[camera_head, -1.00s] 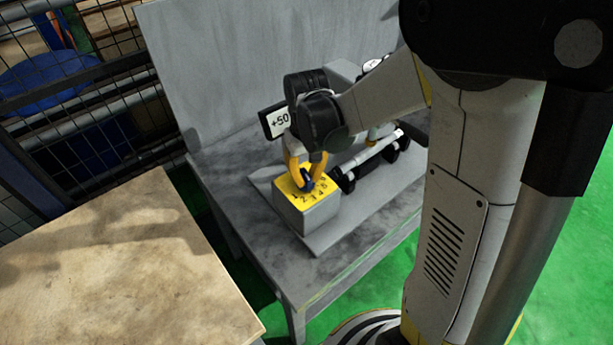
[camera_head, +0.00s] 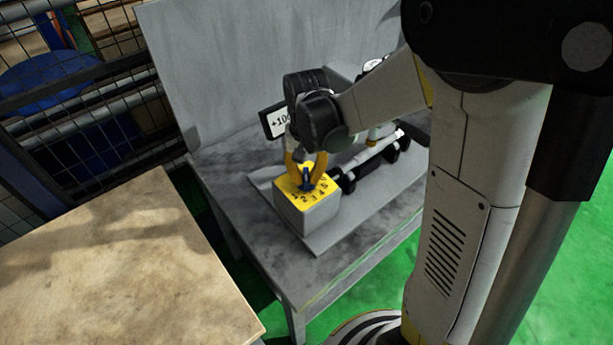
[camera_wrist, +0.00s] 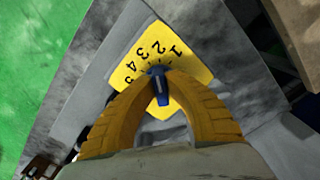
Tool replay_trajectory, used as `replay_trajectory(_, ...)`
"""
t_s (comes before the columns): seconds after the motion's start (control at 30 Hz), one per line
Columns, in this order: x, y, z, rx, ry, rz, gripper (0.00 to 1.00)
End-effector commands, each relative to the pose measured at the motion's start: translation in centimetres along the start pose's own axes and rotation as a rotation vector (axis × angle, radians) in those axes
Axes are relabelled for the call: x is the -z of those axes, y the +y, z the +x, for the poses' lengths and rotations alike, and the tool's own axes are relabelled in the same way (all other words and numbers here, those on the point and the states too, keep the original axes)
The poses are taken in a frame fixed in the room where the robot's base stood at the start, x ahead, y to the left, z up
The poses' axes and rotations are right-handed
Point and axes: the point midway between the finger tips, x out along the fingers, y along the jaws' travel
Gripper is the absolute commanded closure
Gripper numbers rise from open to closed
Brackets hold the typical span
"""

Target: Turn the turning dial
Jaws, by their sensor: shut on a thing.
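The turning dial is a blue knob (camera_head: 306,178) on the yellow numbered top of a grey box (camera_head: 306,216). In the wrist view the blue knob (camera_wrist: 159,88) has a pale line along it and stands on the yellow plate (camera_wrist: 150,52) with numbers around it. My gripper (camera_head: 305,172) reaches down from above, with yellow-orange fingers shut on the knob from both sides. The fingertips (camera_wrist: 158,78) touch it in the wrist view. Part of the number ring is hidden by the fingers.
The grinder's bar and black parts (camera_head: 372,160) lie right of the box on the grey table (camera_head: 232,196). A wooden table (camera_head: 110,265) stands at left.

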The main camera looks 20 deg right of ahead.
Motion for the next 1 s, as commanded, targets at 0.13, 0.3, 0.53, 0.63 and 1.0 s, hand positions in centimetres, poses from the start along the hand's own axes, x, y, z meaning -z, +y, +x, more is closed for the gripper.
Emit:
replay_trajectory(0.13,-0.04,-0.04,0.03,0.000,-0.001,0.070,1.00)
replay_trajectory(0.3,-0.04,-0.06,0.03,0.000,-0.001,0.121,1.00)
replay_trajectory(0.53,-0.04,-0.07,0.03,0.000,-0.001,0.143,1.00)
replay_trajectory(0.63,-0.04,-0.07,0.03,0.000,-0.001,0.142,1.00)
replay_trajectory(1.0,-0.02,-0.07,0.02,0.000,-0.001,0.141,0.64)
